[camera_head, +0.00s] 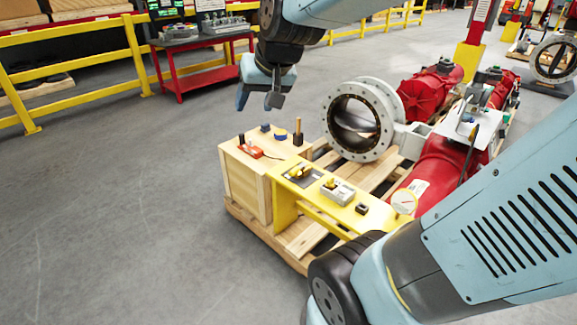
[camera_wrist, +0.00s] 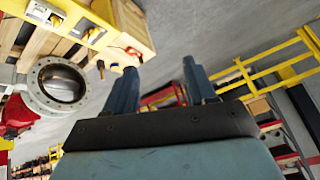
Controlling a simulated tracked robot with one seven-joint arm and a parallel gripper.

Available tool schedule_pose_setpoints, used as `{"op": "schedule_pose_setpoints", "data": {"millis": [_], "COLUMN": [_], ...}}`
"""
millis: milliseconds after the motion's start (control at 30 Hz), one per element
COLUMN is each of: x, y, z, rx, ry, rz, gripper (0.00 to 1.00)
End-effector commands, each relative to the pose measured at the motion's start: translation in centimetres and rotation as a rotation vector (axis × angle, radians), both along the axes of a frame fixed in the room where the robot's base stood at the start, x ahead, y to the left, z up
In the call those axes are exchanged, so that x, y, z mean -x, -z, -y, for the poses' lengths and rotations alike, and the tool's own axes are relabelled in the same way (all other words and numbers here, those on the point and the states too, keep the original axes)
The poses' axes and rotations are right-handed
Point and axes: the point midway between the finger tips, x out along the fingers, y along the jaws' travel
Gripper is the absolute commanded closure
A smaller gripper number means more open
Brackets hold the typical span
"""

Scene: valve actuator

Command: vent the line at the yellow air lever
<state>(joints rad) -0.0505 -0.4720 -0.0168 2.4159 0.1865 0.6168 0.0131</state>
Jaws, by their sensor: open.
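A yellow panel (camera_head: 314,203) runs along the front of the pallet; part of it also shows at the top left of the wrist view (camera_wrist: 108,12). On it sit a small yellow fitting on a dark plate (camera_head: 300,173) and a grey box with a yellow handle (camera_head: 336,190). Either may carry the yellow air lever; they are too small to tell. My gripper (camera_head: 258,98) is open and empty, high above and behind the wooden box, well apart from the panel. Its two fingers also show in the wrist view (camera_wrist: 160,70).
A wooden box (camera_head: 242,183) beside the panel bears a red tool (camera_head: 250,150) and small items, including an upright wooden handle (camera_head: 298,133). A flanged valve (camera_head: 358,120) and red actuator (camera_head: 447,165) stand on the pallet. Floor at left is clear.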

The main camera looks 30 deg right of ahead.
Motion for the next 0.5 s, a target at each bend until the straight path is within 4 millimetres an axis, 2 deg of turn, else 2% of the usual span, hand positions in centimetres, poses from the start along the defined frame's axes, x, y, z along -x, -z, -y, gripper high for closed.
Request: {"op": "schedule_pose_setpoints", "data": {"millis": [100,267,500], "x": [-4.2,-9.7,-17.3], "y": [1.0,2.8,6.7], "z": [-0.5,-0.9,-0.7], "rx": [-0.048,-0.100,-0.141], "ry": [0.035,0.101,0.222], "rz": [0.019,0.052,0.101], "gripper": [0.45,0.45,0.45]}}
